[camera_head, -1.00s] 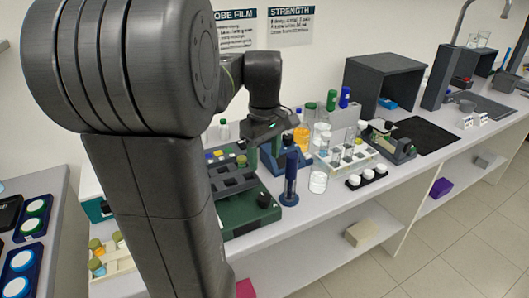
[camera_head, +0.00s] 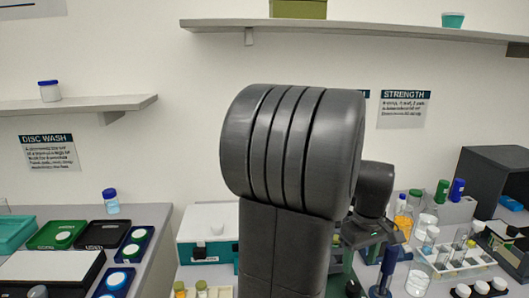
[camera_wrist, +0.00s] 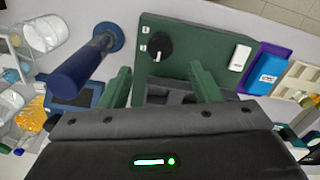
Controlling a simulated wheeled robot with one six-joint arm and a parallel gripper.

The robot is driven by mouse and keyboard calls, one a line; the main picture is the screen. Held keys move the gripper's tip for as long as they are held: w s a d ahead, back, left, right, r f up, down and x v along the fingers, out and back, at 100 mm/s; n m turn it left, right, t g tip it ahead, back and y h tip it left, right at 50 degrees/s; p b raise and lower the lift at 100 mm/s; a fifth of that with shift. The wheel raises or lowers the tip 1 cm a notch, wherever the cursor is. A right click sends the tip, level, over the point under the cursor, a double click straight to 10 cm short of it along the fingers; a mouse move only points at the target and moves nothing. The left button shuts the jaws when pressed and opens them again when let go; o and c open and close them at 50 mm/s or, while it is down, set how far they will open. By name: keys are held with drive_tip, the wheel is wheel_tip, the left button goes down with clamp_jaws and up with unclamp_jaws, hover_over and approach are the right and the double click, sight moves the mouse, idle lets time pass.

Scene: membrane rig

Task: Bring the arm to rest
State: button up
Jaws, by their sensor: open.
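My gripper (camera_wrist: 162,88) shows in the wrist view as two green fingers, spread apart with nothing held between them. It is above the dark green device (camera_wrist: 195,38), which has a black knob (camera_wrist: 159,47) and a white switch (camera_wrist: 240,58). In the head view my arm stands in the middle and hides part of the bench. My wrist and gripper body (camera_head: 370,228) show just right of it, and the fingertips are hard to make out there.
A blue post (camera_wrist: 82,70) stands close left of my fingers in the wrist view; it also shows in the head view (camera_head: 387,268). Bottles and a white rack (camera_head: 455,262) crowd the right bench. A white box (camera_head: 207,232) stands left of my arm. Shelves hang on the wall.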

sight(354, 286)
wheel_tip(354, 286, down, 8)
drive_tip(key=shift+f, duration=0.1)
idle(0.5)
